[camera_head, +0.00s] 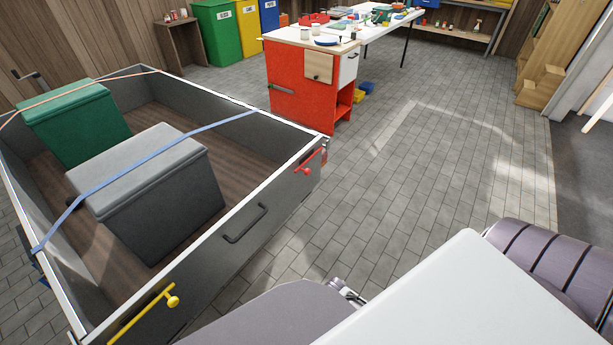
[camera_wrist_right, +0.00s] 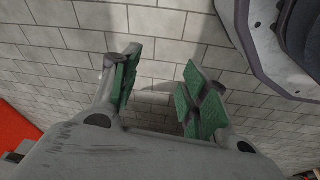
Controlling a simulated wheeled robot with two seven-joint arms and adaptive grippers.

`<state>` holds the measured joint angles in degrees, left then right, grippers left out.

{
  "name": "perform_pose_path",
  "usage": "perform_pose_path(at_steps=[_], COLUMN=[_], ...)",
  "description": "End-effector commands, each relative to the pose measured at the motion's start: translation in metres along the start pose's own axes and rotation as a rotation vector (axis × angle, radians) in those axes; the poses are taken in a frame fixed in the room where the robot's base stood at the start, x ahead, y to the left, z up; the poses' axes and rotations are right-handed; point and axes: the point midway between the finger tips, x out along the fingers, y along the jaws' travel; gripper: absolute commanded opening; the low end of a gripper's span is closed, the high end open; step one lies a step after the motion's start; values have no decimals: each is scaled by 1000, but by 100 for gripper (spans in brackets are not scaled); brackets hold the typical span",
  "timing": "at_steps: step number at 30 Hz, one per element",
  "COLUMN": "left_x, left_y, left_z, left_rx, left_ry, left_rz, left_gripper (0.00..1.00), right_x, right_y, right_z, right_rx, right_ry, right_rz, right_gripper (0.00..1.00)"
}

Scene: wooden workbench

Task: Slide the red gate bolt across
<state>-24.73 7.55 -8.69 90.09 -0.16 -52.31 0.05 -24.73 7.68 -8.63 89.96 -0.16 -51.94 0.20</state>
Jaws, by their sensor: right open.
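The red gate bolt (camera_head: 308,169) is mounted near the top right corner of the trailer's grey tailgate (camera_head: 215,268), close to the corner post. It is a thin bar with a small round knob, and its exact engagement is too small to tell. My right gripper (camera_wrist_right: 162,88) is open and empty in the right wrist view, its green-padded fingers apart over grey paving. No bolt shows in that view. My left gripper is not in view.
A yellow bolt (camera_head: 152,309) and a black handle (camera_head: 245,223) are on the same tailgate. The trailer holds a grey box (camera_head: 160,185) and a green box (camera_head: 75,120) under straps. A red cabinet (camera_head: 306,92) stands behind. Paved floor right of the tailgate is clear.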

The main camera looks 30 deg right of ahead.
Motion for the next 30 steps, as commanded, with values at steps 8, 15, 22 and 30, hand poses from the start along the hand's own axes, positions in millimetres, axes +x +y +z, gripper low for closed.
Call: perform_pose_path(at_steps=[8, 15, 22, 30], left_x=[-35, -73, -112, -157], left_y=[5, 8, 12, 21], left_z=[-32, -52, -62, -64], left_rx=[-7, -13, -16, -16], left_ry=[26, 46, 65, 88], left_rz=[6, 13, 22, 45], left_gripper=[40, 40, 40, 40], right_x=[-33, -65, -94, -119], right_y=[3, 12, 29, 72], right_z=[-34, -56, -77, -112], right_rx=[13, 30, 53, 91], right_ry=[40, 88, 168, 365], right_rz=[4, 18, 45, 101], right_gripper=[45, 45, 45, 45])
